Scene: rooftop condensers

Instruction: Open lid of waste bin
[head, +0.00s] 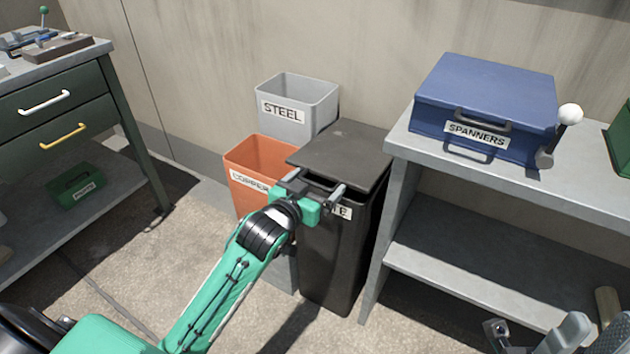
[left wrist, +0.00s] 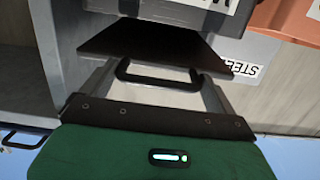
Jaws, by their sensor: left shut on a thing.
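The dark waste bin (head: 328,255) stands between the other bins and the grey shelf unit, its label partly hidden by my gripper. Its flat dark lid (head: 345,152) appears slightly raised at the front, with a dark gap above the rim. My left gripper (head: 318,185) is at the lid's front edge. In the left wrist view, the gripper (left wrist: 148,88) is shut on the lid's black handle (left wrist: 158,80), which lies between its fingers. The lid's dark panel (left wrist: 155,47) shows beyond the handle.
The orange copper bin (head: 262,155) and grey steel bin (head: 308,98) stand to the left and behind. The shelf unit (head: 470,260) is close on the right, with a blue spanners box (head: 485,100) on top. A green drawer workbench (head: 60,110) is at left. Floor between is clear.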

